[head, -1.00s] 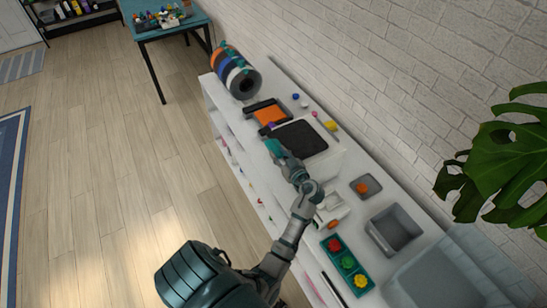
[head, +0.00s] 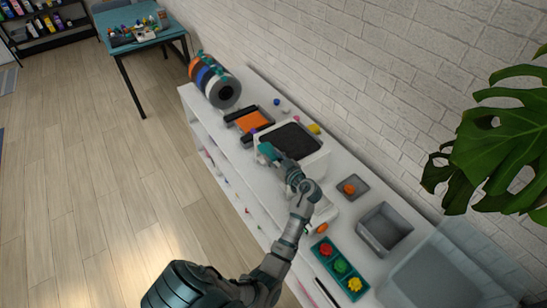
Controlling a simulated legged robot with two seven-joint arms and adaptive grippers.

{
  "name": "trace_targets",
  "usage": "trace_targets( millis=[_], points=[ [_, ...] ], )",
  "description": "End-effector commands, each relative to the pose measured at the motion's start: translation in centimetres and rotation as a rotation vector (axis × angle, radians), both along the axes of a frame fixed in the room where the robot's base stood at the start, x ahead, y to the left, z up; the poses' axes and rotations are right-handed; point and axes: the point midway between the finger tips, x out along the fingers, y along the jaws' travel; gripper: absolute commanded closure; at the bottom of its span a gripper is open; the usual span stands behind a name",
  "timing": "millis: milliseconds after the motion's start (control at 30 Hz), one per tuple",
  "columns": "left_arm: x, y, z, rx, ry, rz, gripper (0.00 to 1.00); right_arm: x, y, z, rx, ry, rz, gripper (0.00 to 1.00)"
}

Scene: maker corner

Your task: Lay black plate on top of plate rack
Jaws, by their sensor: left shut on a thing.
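A flat black plate (head: 291,138) lies level at the top of a white box-shaped unit (head: 313,164) on the long white shelf top. My left gripper (head: 268,152), with teal fingers, is at the plate's near left edge and is shut on it. The gripper hides part of that edge and of the unit's front, so I cannot tell whether the plate rests on the unit or hovers just above it. Left of it is a black rack-like frame with an orange plate (head: 255,122); which of the two is the plate rack is not clear. My right gripper is not in view.
Striped spools (head: 215,80) stand at the shelf's far end. Nearer are a small dish with an orange piece (head: 349,188), a grey bin (head: 385,230), a teal tray (head: 340,266) and a clear box (head: 445,275). A brick wall runs behind; plant leaves hang at right.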

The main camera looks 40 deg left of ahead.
Motion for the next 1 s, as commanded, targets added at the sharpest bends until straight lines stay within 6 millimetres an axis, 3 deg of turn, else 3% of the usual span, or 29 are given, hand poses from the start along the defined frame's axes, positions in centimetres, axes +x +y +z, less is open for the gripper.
trace_targets(
  millis=[367, 400, 500, 733, 867, 1000],
  points=[
    [0.01, 0.0, 0.08, 0.001, -0.001, 0.0, 1.0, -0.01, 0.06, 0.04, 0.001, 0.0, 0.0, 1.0],
    [0.01, 0.0, 0.08, 0.001, -0.001, 0.0, 0.61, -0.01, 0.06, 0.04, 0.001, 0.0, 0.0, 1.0],
    [0.01, 0.0, 0.07, 0.0, -0.001, 0.0, 0.36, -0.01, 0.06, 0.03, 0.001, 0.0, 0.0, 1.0],
    [0.02, 0.0, 0.03, 0.0, 0.0, 0.0, 0.36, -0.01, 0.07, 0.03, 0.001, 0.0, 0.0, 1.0],
    [0.0, -0.01, -0.04, -0.001, 0.001, 0.0, 0.04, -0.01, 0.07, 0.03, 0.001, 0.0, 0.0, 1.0],
    [0.0, 0.0, -0.02, -0.001, 0.001, 0.0, 0.0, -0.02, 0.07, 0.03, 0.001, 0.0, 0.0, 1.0]
  ],
)
